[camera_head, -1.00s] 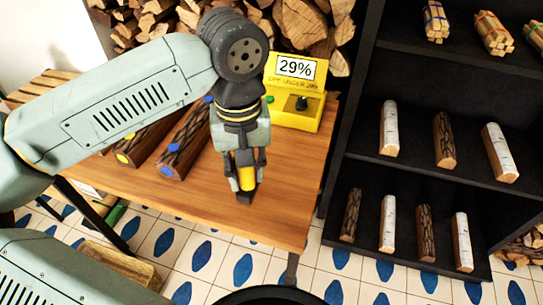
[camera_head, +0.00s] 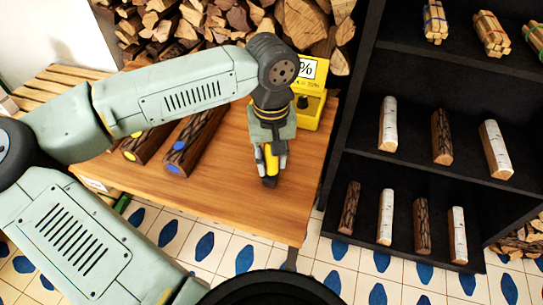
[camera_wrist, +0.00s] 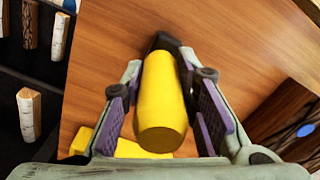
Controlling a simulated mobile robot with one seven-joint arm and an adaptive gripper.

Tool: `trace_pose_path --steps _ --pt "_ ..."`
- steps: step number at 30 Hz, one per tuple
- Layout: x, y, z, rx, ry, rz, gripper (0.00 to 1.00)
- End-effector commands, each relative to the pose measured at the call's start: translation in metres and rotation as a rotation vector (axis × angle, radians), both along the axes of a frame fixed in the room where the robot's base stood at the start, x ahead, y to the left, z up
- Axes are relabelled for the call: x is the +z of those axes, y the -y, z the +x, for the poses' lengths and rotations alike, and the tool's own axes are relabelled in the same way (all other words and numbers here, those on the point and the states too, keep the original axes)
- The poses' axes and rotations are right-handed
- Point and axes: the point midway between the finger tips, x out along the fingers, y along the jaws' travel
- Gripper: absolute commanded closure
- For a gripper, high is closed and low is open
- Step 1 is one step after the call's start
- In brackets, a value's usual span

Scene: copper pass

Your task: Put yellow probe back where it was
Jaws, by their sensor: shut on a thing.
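The yellow probe (camera_wrist: 162,105) is between the two fingers of my gripper (camera_wrist: 168,95) in the wrist view, and the fingers are shut on it. In the head view the probe (camera_head: 271,160) shows as a yellow strip in my gripper (camera_head: 271,170), over the right part of the wooden table (camera_head: 225,200). I cannot tell whether its lower end touches the table. The yellow meter box (camera_head: 309,110) with a percent display stands at the table's back right, partly hidden by my arm.
Two dark logs with blue and yellow dots (camera_head: 187,145) lie to the left of my gripper. A black shelf (camera_head: 405,175) with several short logs stands to the right of the table. The table's front is clear.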

Motion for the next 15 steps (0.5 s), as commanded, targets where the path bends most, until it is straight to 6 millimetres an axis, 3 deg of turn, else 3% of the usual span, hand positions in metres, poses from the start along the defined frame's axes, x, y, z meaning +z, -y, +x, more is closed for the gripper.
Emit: trace_pose_path --steps 4,5,15 --pt "-0.0044 -0.0001 0.0000 0.000 0.000 0.000 1.00" --pt "-0.0033 -0.0002 -0.0001 0.000 0.000 0.000 0.72" --pt "-0.0026 -0.0002 -0.0002 0.000 0.000 0.000 0.53"
